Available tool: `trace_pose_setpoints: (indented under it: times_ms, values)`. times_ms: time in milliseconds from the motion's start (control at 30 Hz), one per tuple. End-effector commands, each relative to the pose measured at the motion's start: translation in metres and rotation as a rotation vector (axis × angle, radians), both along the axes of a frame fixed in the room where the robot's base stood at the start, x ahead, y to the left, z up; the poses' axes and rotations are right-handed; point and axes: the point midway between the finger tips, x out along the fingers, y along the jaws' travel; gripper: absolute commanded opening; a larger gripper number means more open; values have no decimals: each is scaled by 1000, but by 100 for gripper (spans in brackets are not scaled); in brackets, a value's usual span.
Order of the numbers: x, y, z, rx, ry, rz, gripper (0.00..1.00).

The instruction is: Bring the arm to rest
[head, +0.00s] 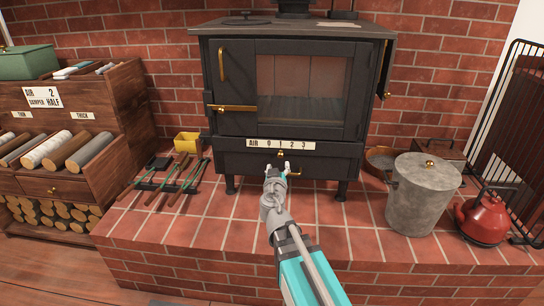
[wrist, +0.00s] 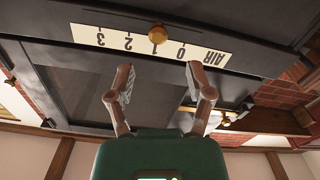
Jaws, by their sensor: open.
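My gripper (head: 279,170) is at the end of my outstretched arm, in front of the lower front of the black stove (head: 225,160). In the wrist view my gripper (wrist: 160,78) has its two fingers spread with nothing between them. The brass air knob (wrist: 157,34) lies past the fingertips, apart from them; it also shows in the head view (head: 281,154), just above my gripper. The knob stands at the 1 on the white air scale (head: 258,143). The stove's glass door is shut.
A grey lidded bucket (head: 422,195) and a red kettle (head: 483,218) stand right on the brick hearth (head: 230,225). Several fire tools (head: 176,180) and a yellow box (head: 187,142) lie left. A wooden log rack (head: 120,105) with an "AIR 2, DAMPER HALF" sign (head: 43,97) stands far left.

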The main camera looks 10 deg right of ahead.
Motion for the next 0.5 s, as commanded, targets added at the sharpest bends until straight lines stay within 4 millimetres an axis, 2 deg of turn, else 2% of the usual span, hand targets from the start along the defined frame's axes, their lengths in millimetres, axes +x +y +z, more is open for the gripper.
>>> trace_pose_setpoints:
  times_ms: [233, 500]
  values:
    - [-5, -19, 1, 17, 37, -75, 67]
    - [-29, -67, -13, 72, 213, -276, 67]
